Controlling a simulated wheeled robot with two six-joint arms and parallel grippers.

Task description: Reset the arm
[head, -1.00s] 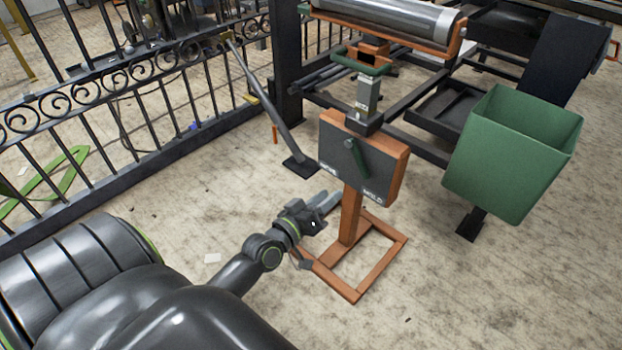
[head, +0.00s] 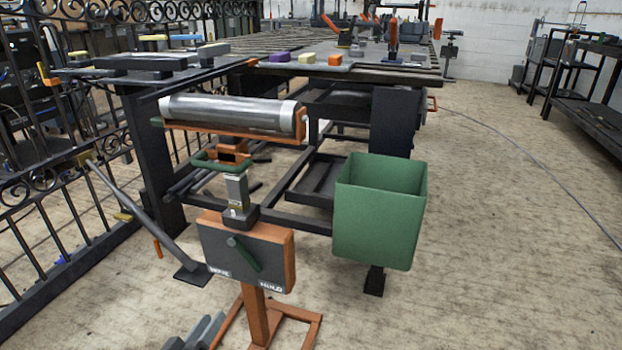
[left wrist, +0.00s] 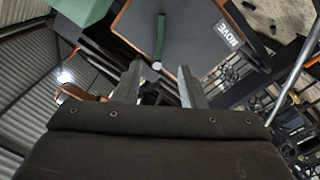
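My left gripper (head: 205,328) shows at the bottom edge of the head view, low and left of the orange stand's post. In the left wrist view its two fingers (left wrist: 160,85) are apart with nothing between them. A dark control box (head: 240,252) with an orange rim stands on the post, marked MOVE and HOLD. Its green lever (head: 247,257) slants down right toward HOLD. The box face (left wrist: 190,30) and lever (left wrist: 160,38) also show beyond the fingers in the left wrist view, apart from them. My right gripper is in neither view.
A green bin (head: 375,225) stands right of the box. A metal roller (head: 230,115) lies behind it, before a long workbench (head: 350,75) with coloured blocks. A black scroll fence (head: 60,200) runs along the left. The floor (head: 490,230) at right is open.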

